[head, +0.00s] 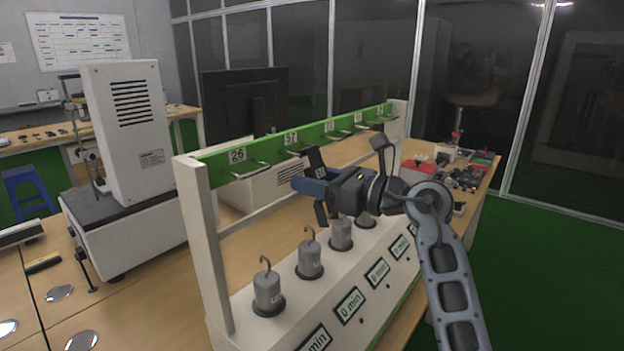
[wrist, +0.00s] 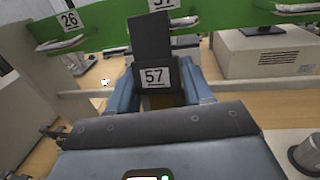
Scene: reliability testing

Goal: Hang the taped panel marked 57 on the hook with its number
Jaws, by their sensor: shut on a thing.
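The dark panel marked 57 (wrist: 152,45) stands upright in the wrist view, its white number label facing me. My gripper (wrist: 158,95) is shut on its lower part, a blue finger on each side. In the head view the panel (head: 317,158) shows above and below my gripper (head: 312,188), in front of the rack's green bar. The second number plate from the left (head: 291,138) looks like 57, with a hook (head: 308,150) beneath it. The panel appears apart from this hook and partly covers that area in the wrist view.
The white-posted rack has a green bar (head: 220,160) with several hooks; plate 26 (head: 237,155) is leftmost. Grey weights with hooked tops (head: 268,290) stand below on the timer base. A white box (head: 262,188) sits behind the rack.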

